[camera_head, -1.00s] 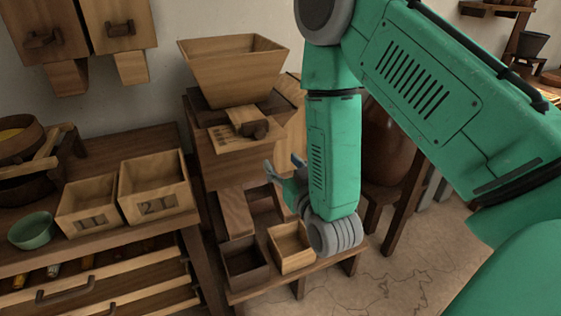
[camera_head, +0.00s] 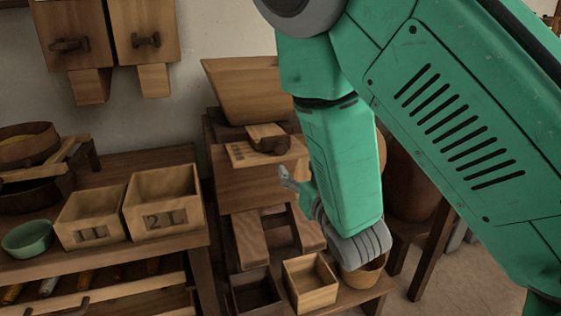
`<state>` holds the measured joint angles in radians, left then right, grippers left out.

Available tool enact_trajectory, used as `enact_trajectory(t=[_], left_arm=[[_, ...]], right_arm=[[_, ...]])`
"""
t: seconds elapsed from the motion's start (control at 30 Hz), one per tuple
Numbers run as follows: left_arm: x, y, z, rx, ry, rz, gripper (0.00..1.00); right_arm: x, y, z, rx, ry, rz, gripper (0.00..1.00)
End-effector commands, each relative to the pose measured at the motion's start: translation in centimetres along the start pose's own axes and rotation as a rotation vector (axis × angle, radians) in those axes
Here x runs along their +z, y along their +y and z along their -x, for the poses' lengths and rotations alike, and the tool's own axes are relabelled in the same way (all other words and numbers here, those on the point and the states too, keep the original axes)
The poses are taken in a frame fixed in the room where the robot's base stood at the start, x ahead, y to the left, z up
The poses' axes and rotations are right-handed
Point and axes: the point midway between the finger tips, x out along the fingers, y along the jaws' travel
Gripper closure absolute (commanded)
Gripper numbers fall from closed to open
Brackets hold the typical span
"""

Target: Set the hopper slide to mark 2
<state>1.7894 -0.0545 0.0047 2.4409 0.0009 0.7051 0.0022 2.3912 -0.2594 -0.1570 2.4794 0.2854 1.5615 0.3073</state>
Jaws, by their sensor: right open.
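The wooden hopper (camera_head: 240,88) stands on the quern frame at the centre, its right part hidden by my right arm. Below it is the hopper slide (camera_head: 270,139), with a dark knob and a pale marked strip (camera_head: 243,152) beside it. The marks are too small to read. My right gripper (camera_head: 289,180) is just below and right of the slide, apart from it, in front of the frame. It is open and empty as far as I see; part of it is hidden behind my own wrist. My left gripper is out of view.
Two small open boxes (camera_head: 312,282) sit below the chute. Wall bins (camera_head: 146,40) hang upper left.

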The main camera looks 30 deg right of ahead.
Motion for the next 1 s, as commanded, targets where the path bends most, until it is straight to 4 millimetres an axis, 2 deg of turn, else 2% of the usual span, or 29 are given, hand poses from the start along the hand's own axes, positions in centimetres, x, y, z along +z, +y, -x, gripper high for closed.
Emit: enact_trajectory(t=[0.03, 0.07, 0.13, 0.3, 0.5, 0.7, 1.0], left_arm=[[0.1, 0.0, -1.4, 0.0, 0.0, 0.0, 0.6], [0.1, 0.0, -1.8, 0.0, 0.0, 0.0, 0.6], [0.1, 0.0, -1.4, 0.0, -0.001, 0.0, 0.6], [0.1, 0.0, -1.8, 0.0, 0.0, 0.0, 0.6], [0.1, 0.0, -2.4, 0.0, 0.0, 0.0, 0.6], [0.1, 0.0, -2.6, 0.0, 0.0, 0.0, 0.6], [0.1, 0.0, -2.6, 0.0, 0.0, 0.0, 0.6]], right_arm=[[0.4, 0.0, -0.4, -0.001, 0.006, 0.0, 0.52], [0.4, 0.0, -0.7, -0.001, 0.006, 0.001, 0.52], [0.1, 0.0, -2.5, -0.001, 0.005, 0.0, 0.52], [0.0, 0.0, -6.2, -0.001, 0.003, 0.0, 0.52], [0.0, 0.0, -9.6, -0.001, 0.002, 0.001, 0.52], [0.0, 0.0, -11.2, -0.001, 0.001, 0.001, 0.52], [-0.1, 0.0, -11.5, -0.001, 0.0, 0.001, 0.52]])
